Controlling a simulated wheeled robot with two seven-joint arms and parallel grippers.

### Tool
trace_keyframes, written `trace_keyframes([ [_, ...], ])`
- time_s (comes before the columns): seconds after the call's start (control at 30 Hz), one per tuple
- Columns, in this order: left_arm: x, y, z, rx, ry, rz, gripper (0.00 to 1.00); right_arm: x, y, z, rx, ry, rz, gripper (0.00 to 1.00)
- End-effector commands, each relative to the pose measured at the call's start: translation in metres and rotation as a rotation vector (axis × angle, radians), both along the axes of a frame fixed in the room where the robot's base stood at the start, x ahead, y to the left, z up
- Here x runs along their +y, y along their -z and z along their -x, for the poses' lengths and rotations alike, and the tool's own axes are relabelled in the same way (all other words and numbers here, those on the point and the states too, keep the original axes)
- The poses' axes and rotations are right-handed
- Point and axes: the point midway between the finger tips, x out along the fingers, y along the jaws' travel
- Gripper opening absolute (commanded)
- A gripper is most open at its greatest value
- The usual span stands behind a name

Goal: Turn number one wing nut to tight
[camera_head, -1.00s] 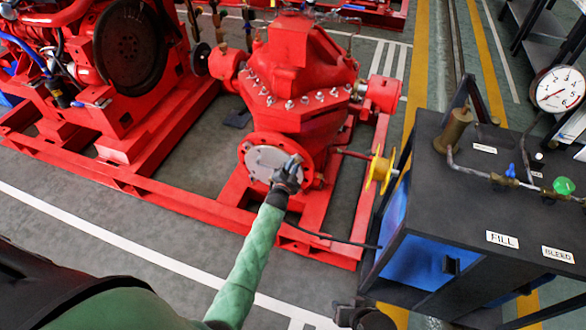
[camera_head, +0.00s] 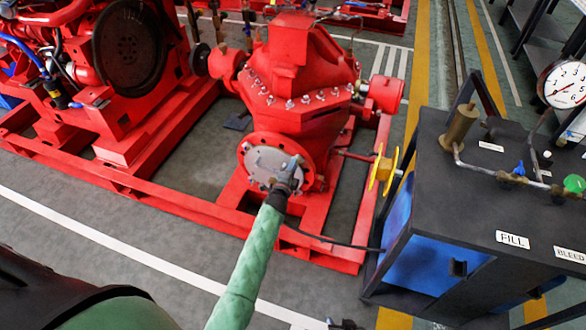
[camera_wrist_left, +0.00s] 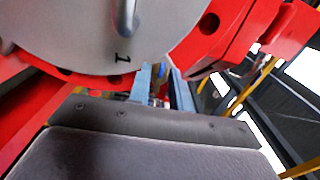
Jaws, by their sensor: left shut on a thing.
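The round grey cover plate (camera_head: 266,166) sits in the red flange (camera_head: 250,142) on the front of the pump casing. In the left wrist view the plate (camera_wrist_left: 70,35) fills the top, with a metal handle (camera_wrist_left: 125,18) and the mark "1" (camera_wrist_left: 123,57) near its lower edge. My left gripper (camera_head: 295,162) is at the plate's right edge, shut on the number one wing nut. A dark part, seemingly my right gripper (camera_head: 345,325), is cut off at the bottom edge.
A yellow handwheel (camera_head: 382,170) is right of the flange, before a dark bench (camera_head: 440,215) with a gauge (camera_head: 562,84) and valves. The red base frame (camera_head: 300,240) runs below. Grey floor is open at the front left.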

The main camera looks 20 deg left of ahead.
Motion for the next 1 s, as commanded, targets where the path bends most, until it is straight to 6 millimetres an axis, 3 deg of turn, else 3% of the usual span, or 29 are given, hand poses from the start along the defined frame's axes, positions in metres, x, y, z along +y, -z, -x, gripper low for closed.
trace_keyframes([
  [0.47, 0.0, 0.001, 0.001, 0.002, 0.0, -0.012, 0.0, 0.001, 0.004, 0.001, -0.004, 0.001, -0.001, 0.36],
  [0.5, 0.0, 0.001, 0.001, 0.002, 0.0, -0.012, 0.26, 0.001, 0.004, 0.001, -0.002, 0.001, -0.002, 0.36],
  [0.83, 0.0, 0.001, 0.002, 0.001, 0.0, -0.012, 0.27, 0.001, 0.004, 0.002, -0.002, 0.001, -0.001, 0.36],
  [1.0, 0.001, 0.002, 0.017, 0.001, 0.0, -0.012, 0.27, 0.0, 0.004, 0.001, -0.005, 0.002, -0.002, 0.36],
])
